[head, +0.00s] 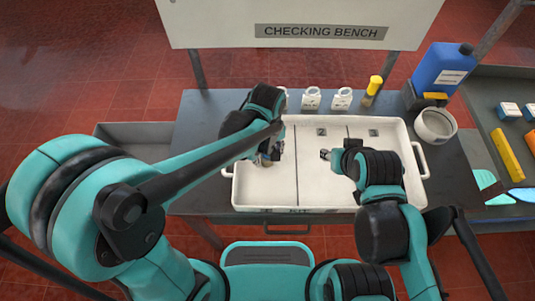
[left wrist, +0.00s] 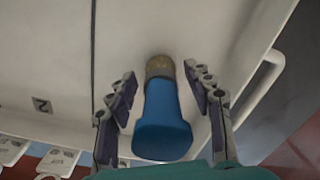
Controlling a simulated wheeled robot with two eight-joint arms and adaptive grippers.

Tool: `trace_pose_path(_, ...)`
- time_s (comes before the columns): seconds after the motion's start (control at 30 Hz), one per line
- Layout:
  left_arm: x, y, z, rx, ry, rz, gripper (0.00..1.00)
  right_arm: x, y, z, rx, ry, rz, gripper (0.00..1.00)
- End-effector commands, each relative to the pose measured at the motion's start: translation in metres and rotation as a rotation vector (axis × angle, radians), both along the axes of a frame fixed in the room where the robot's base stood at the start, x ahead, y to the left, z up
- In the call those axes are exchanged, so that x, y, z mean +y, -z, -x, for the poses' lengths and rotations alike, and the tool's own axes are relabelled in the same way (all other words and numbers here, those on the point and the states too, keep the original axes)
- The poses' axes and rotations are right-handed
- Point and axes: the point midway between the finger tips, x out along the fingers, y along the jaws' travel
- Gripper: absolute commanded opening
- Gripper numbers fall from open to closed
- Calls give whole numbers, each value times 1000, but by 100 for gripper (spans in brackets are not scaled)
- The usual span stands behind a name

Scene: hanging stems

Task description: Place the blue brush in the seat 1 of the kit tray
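The kit tray (head: 330,198) is white, with dividers making three compartments. The blue brush (left wrist: 163,122) is upright in the left wrist view, brown bristle end down and blue handle toward the camera. It is over or on the floor of the left compartment, on the other side of the divider from the "2" label (left wrist: 41,104). My left gripper (left wrist: 165,95) is open around the handle, with a gap on both sides. In the head view my left gripper (head: 270,158) is low in that compartment and mostly hides the brush. My right gripper (head: 325,155) is above the middle compartment; its fingers are too small to judge.
Several white jars (head: 311,98), a yellow-handled brush (head: 374,86), a blue jug (head: 441,70) and a white bowl (head: 436,124) stand behind and right of the tray. A grey bin (head: 135,135) is at left. A side shelf at right holds a yellow block (head: 507,154).

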Motion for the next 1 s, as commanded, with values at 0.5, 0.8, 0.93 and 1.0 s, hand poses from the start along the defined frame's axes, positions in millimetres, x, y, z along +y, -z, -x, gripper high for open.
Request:
trace_pose_path(0.5,0,-77,0,0,0,0,52,0,-32,0,0,0,0,40)
trace_pose_path(0.8,0,-119,0,0,0,0,52,0,-45,0,0,0,0,40)
trace_pose_path(0.93,0,-123,0,0,0,0,52,0,-46,0,0,0,0,40)
trace_pose_path(1.0,1,-124,0,-1,1,0,52,0,-45,0,0,0,0,40)
